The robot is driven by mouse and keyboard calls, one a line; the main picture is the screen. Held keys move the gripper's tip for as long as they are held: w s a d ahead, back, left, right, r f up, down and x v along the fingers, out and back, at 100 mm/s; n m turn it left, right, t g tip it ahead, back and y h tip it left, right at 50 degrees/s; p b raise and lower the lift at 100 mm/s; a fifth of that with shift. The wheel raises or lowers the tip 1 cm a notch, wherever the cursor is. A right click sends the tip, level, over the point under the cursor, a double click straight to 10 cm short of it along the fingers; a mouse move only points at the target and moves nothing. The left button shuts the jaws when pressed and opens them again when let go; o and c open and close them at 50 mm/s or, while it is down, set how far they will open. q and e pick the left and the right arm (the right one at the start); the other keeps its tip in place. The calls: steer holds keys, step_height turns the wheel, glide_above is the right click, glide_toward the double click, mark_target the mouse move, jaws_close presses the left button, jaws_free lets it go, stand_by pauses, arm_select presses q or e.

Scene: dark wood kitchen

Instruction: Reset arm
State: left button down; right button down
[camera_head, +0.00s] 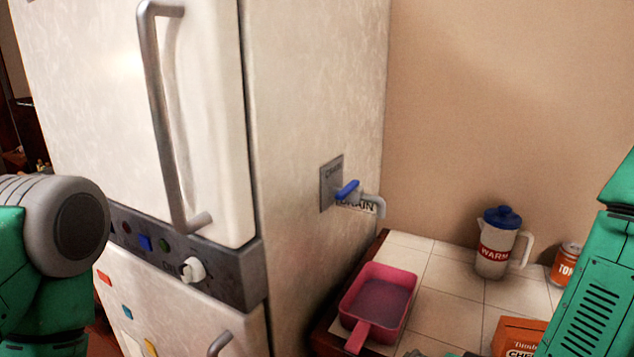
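Parts of my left arm (50,250), green with a grey joint, show at the left edge. Parts of my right arm (590,280), green with dark vents, show at the right edge. Neither gripper's fingers can be made out in the head view. A small grey-black piece shows at the bottom edge, too cut off to identify.
A white fridge (310,130) with a long handle (165,110) and a drain tap (347,192) fills the left and middle. On the tiled counter (445,290) are a pink pan (370,325), a blue-lidded jug (493,262), an orange can (566,265) and an orange packet (515,335).

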steer(key=s+d+f+n+g+h+b, duration=0.2)
steer(key=s+d+f+n+g, duration=0.2)
steer(key=s+f, duration=0.7)
steer(key=s+d+f+n+g+h+b, duration=0.2)
steer(key=s+d+f+n+g, duration=0.3)
steer(key=s+f, duration=0.6)
step_height(320, 180, down, 3)
steer(key=shift+s+d+f+g+h+b, duration=0.2)
steer(key=shift+s+d+g+h+b, duration=0.25)
steer(key=shift+d, duration=0.7)
steer(key=shift+w+a, duration=0.15)
steer(key=shift+a, duration=0.1)
